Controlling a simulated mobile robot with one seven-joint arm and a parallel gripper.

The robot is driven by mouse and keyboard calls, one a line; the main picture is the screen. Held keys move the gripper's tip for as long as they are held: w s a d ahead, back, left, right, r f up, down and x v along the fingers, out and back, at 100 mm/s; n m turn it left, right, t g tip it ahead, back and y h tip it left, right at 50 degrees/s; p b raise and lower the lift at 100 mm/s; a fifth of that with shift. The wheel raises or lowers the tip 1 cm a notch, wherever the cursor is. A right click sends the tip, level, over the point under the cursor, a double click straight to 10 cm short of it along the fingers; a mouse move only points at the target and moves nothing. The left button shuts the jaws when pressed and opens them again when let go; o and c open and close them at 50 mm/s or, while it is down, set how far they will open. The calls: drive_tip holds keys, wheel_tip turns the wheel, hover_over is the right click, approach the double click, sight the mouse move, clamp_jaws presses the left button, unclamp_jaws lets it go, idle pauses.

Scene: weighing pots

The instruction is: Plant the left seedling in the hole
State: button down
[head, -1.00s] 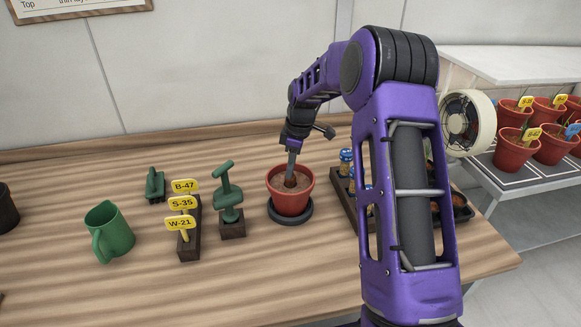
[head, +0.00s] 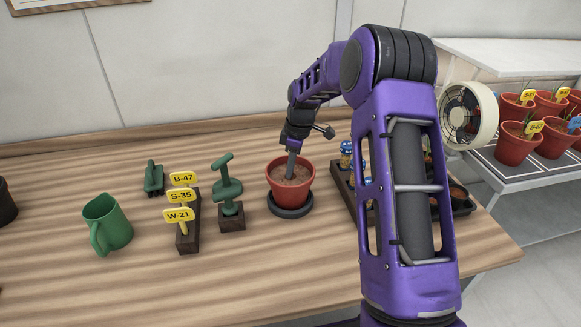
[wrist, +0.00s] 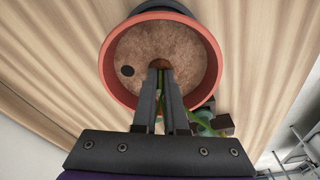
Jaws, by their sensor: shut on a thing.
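The terracotta pot (head: 288,196) of brown soil stands on a dark saucer (head: 291,211). In the wrist view, the pot (wrist: 107,67) shows a small dark round hole (wrist: 127,71) in its soil, left of my fingertips. My gripper (head: 291,172) points down into the pot, its tips low at the soil. It is shut on a seedling, whose green leaf (wrist: 160,99) shows between the fingers (wrist: 160,75). A brown root plug (wrist: 159,64) barely shows at the tips, to the right of the dark hole. The fingers hide most of the seedling, and I cannot tell how deep the plug sits.
Left of the pot stand a green dibber (head: 227,187) in a block, yellow labels (head: 181,196) in a holder, a green brush-like tool (head: 153,178) and a green jug (head: 107,223). A dark tray (head: 350,205) with jars is close at right, partly behind my arm.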

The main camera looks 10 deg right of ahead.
drive_tip(key=shift+c, duration=1.6)
unclamp_jaws()
drive_tip(key=shift+r, duration=0.15)
wheel_tip(320, 180, up, 11)
drive_tip(key=d+p, duration=0.1)
drive_tip(key=p, duration=0.4)
drive_tip(key=shift+s, duration=0.2)
idle(0.3)
drive_tip(key=shift+r, duration=0.1)
